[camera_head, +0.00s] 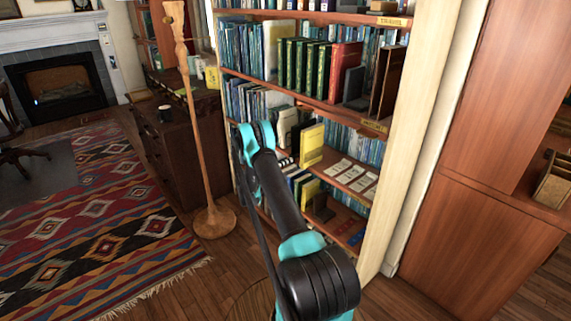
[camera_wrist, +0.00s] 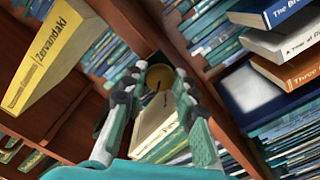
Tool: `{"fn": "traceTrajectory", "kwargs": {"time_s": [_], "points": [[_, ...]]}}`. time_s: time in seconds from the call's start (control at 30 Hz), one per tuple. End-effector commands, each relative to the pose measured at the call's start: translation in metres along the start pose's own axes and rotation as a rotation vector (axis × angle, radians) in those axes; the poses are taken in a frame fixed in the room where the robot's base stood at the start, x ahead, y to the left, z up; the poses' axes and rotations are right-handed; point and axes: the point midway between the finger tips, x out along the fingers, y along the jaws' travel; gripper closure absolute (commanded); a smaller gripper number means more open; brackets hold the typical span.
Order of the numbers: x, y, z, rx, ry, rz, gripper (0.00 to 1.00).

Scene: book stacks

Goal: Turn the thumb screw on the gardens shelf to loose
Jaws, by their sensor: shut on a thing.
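In the wrist view a round brass thumb screw (camera_wrist: 160,76) with a dark mark sits against the dark wood of the bookcase. My gripper (camera_wrist: 157,84) has one finger on each side of it and is shut on it. The mark's setting is too small to read. In the head view my arm reaches to the bookcase's left side, and the fingertips and screw are hidden. A brass shelf label (camera_head: 374,125) is on the bookcase, but its words are not legible.
A yellow book (camera_wrist: 45,65) is at the left in the wrist view. Stacked books (camera_wrist: 285,45) are close by at the right. A wooden floor stand (camera_head: 213,219) stands left of the bookcase (camera_head: 412,120). A patterned rug (camera_head: 70,230) covers the floor at left.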

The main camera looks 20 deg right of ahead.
Motion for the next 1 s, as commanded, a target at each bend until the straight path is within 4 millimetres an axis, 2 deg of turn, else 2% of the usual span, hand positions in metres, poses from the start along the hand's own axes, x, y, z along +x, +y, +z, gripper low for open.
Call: {"fn": "traceTrajectory", "kwargs": {"time_s": [1.0], "points": [[-0.0013,-0.001,-0.0002,-0.964,0.002,-0.002,1.0]]}}
